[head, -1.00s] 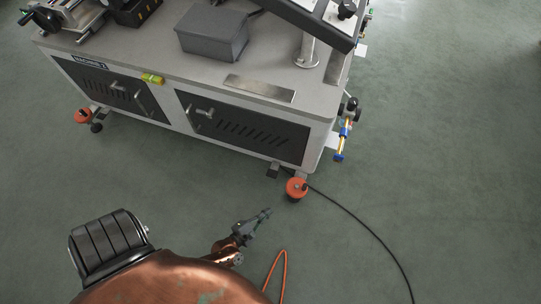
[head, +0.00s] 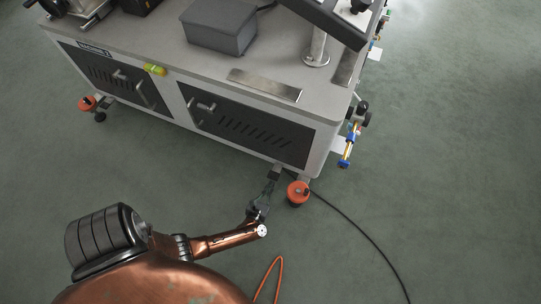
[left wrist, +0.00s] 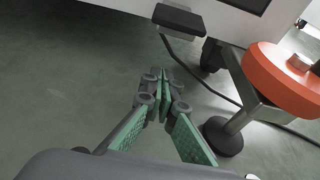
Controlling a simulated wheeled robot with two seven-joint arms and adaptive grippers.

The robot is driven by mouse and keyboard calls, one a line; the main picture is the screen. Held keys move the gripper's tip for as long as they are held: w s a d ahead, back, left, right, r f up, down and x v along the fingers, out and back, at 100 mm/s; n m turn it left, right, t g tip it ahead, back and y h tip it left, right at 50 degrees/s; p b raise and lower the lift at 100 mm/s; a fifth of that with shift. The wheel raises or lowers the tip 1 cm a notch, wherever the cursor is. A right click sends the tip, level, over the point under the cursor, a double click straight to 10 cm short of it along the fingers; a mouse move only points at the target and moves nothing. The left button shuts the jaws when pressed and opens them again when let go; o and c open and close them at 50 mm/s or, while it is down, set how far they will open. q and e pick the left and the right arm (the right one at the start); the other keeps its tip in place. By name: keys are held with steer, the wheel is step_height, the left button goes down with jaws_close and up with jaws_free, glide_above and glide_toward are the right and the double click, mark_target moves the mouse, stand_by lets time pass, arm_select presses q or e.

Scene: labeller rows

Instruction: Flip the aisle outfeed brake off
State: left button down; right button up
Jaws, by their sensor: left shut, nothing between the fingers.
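The black brake pedal (head: 275,171) sticks out from under the near right corner of the machine, beside the orange foot (head: 298,192). In the left wrist view the pedal (left wrist: 179,19) is at the top, flat and dark, with a caster partly showing behind it. My left gripper (head: 271,182) is low over the floor, just in front of the pedal. In the left wrist view its green-padded fingers (left wrist: 165,76) are shut and empty, pointing toward the pedal with a gap visible below it. My right gripper is out of view.
The orange levelling foot (left wrist: 288,78) with its black pad (left wrist: 223,137) stands close to the right of my left fingers. A black cable (head: 355,220) runs over the floor. The grey machine cabinet (head: 322,150) rises behind. Floor to the left is clear.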

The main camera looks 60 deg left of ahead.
mark_target(276, 172)
arm_select(q)
step_height(276, 172, up, 4)
steer(key=shift+p, duration=0.75)
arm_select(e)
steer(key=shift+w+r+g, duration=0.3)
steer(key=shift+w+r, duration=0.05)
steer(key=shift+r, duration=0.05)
arm_select(q)
steer(key=shift+w, duration=0.1)
